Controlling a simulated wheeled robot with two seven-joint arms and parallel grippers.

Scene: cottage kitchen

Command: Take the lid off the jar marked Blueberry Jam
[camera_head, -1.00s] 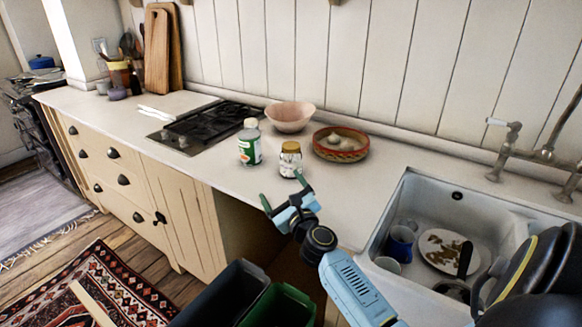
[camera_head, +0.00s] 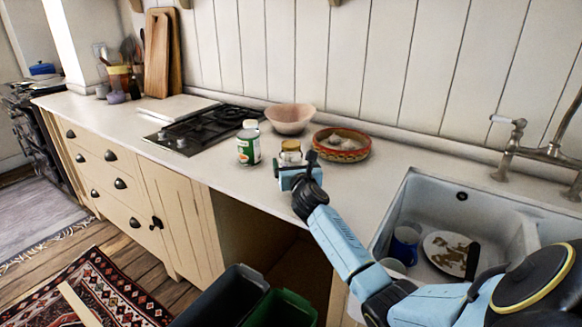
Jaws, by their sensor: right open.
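A small jar with a gold lid (camera_head: 291,147) stands on the white counter. Its lower part is hidden behind my right gripper, and its label cannot be read now. My right gripper (camera_head: 293,164) is open, with its fingers low at the front and sides of the jar. I cannot tell whether the fingers touch the jar. My left gripper is not in view.
A sink (camera_head: 392,222) holds a mug and a dirty plate. The front counter is clear.

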